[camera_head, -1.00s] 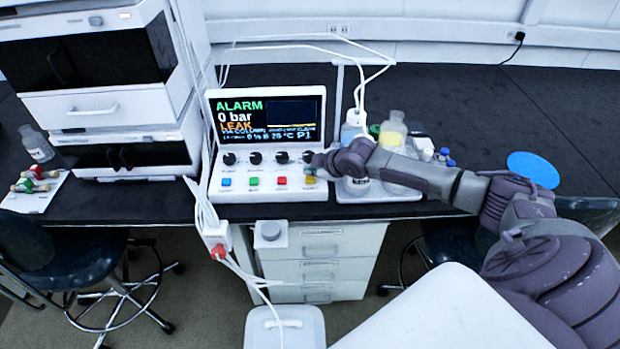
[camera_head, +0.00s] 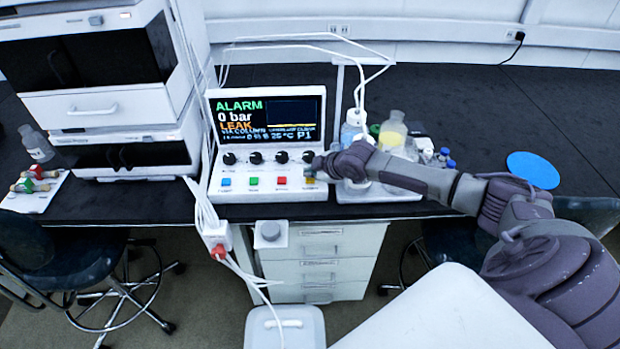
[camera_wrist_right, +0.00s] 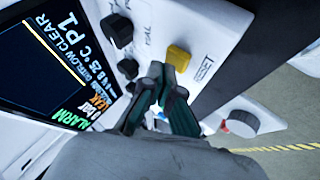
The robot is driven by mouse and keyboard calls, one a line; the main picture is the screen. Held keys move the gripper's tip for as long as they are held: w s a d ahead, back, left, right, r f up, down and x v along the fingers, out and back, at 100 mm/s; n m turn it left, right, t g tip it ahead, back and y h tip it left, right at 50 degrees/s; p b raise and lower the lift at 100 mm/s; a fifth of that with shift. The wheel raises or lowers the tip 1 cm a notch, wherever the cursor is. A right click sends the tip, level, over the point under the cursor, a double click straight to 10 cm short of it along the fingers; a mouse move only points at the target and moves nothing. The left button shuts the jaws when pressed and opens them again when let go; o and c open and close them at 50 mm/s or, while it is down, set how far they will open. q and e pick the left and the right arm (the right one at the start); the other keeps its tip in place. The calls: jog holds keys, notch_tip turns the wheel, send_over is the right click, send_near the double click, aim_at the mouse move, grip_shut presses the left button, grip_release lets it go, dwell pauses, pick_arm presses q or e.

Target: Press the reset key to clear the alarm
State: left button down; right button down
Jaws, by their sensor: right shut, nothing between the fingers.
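The control unit (camera_head: 212,180) stands on the dark bench; its screen (camera_head: 265,117) reads ALARM, 0 bar, LEAK. Its front row has a blue key (camera_head: 226,182), a green key (camera_head: 254,181), a red key (camera_head: 282,180) and a yellow key (camera_head: 310,182). Their printed labels are too small to read. My right gripper (camera_head: 318,165) is shut and empty at the panel's right end, just by the yellow key. In the wrist view the closed fingertips (camera_wrist_right: 168,82) point toward the yellow key (camera_wrist_right: 178,57); I cannot tell whether they touch it. My left gripper is not in view.
Black knobs (camera_head: 256,158) line the panel above the keys. Bottles (camera_head: 392,130) stand in a tray right of the unit, behind my right arm. White cables (camera_head: 203,210) hang at the unit's left. A blue disc (camera_head: 533,169) lies on otherwise clear bench at right.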

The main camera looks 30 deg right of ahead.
aim_at(311, 180)
jog(key=shift+f, duration=0.55)
dwell(0.7)
jog(key=shift+r, duration=0.15)
jog(key=shift+r+p, duration=0.75)
jog(key=shift+r, duration=0.1)
notch_tip(311, 180, up, 5)
jog(key=p, duration=0.5)
jog(key=shift+r, duration=0.1)
dwell(0.4)
